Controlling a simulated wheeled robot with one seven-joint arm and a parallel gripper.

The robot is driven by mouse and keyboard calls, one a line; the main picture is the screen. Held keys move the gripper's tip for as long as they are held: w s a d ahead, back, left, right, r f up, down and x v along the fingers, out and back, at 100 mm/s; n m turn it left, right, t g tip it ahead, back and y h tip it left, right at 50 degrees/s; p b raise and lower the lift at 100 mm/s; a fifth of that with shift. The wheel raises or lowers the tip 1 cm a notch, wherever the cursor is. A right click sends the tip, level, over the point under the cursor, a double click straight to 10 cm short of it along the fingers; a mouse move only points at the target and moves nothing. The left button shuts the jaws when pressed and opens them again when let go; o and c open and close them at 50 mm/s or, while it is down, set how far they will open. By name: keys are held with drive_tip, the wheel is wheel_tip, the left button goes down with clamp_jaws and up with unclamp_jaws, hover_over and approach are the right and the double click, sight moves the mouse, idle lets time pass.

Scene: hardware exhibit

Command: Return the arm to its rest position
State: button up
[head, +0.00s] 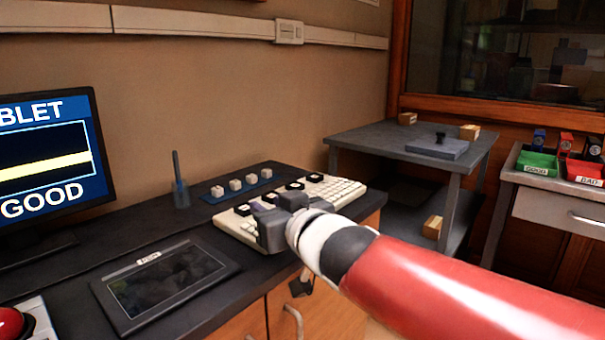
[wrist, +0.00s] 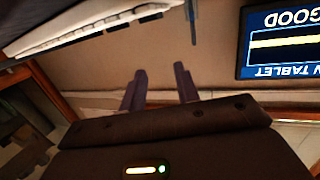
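My arm (head: 430,275), red with a white and black wrist, reaches in from the lower right over the dark desk. My gripper (head: 264,203) is in front of the cream keyboard (head: 340,189) and hides part of it. In the wrist view my gripper (wrist: 160,72) shows two dark fingers standing apart, with only the tan wall visible between them. It holds nothing. Whether the fingers touch the keyboard cannot be told from the head view, but the wrist view shows the keyboard off to one side.
A pen holder (head: 181,194) and a blue strip of white keycaps (head: 225,198) are behind. A grey table (head: 370,136) and green and red bins (head: 537,163) are to the right.

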drive_tip(key=s+d+f+m+g+h, duration=0.1)
drive_tip(key=s+d+f+m+h, duration=0.2)
drive_tip(key=d, duration=0.4)
drive_tip(key=s+d+f+m+g+h, duration=0.1)
drive_tip(key=d+f+h, duration=0.35)
drive_tip(key=d, duration=0.25)
drive_tip(key=s+d+f+m+g, duration=0.1)
drive_tip(key=s+d+f+g, duration=0.2)
drive_tip(key=s+f, duration=0.2)
drive_tip(key=s+d+f+m+g+h, duration=0.1)
drive_tip(key=s+d+f+g, duration=0.2)
drive_tip(key=s+f, duration=0.3)
drive_tip(key=s, duration=0.5)
drive_tip(key=shift+d+f, duration=0.25)
drive_tip(key=shift+f, duration=0.05)
